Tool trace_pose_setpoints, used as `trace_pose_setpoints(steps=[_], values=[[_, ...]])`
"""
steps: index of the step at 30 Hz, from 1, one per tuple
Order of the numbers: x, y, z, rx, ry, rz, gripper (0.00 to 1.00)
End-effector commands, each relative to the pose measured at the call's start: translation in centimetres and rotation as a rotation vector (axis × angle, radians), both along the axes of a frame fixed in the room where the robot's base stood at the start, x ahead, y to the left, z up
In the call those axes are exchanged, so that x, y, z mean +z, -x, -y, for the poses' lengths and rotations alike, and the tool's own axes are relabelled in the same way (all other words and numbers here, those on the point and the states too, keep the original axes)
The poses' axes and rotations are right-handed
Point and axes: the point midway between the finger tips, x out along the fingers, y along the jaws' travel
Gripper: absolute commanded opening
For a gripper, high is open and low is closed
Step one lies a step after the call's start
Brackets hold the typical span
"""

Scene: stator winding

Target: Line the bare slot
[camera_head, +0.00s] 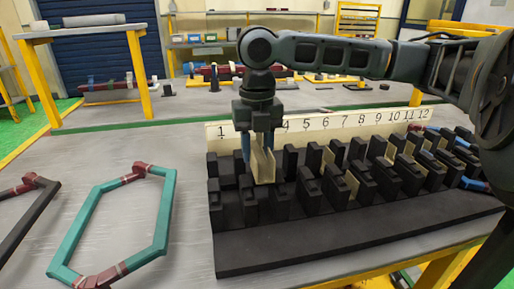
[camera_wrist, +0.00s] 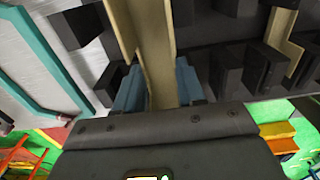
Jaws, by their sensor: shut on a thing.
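My gripper (camera_head: 262,145) is shut on a cream, channel-shaped slot liner (camera_head: 263,167), upright fingers on either side of it. The liner is over the left part of the black stator block (camera_head: 330,240), between dark teeth; I cannot tell whether its lower edge is inside a slot. In the wrist view the liner (camera_wrist: 153,50) runs away from between the blue fingertips (camera_wrist: 157,88). The number strip (camera_head: 340,122) stands behind the block; 2 and 3 are hidden by my gripper. Other cream liners (camera_head: 352,184) show in slots farther right. The slot beneath my gripper is mostly hidden.
A teal coil (camera_head: 78,235) with dark red bands lies on the grey table left of the block, and a black coil (camera_head: 30,215) lies at the far left. Blue parts (camera_head: 465,145) sit at the block's right end. Table between the teal coil and block is clear.

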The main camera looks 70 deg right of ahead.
Motion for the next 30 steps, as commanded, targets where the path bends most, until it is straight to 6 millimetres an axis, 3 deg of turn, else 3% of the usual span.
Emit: trace_pose_setpoints(steps=[30], values=[[-1.7,0.0,0.0,0.0,0.0,0.0,0.22]])
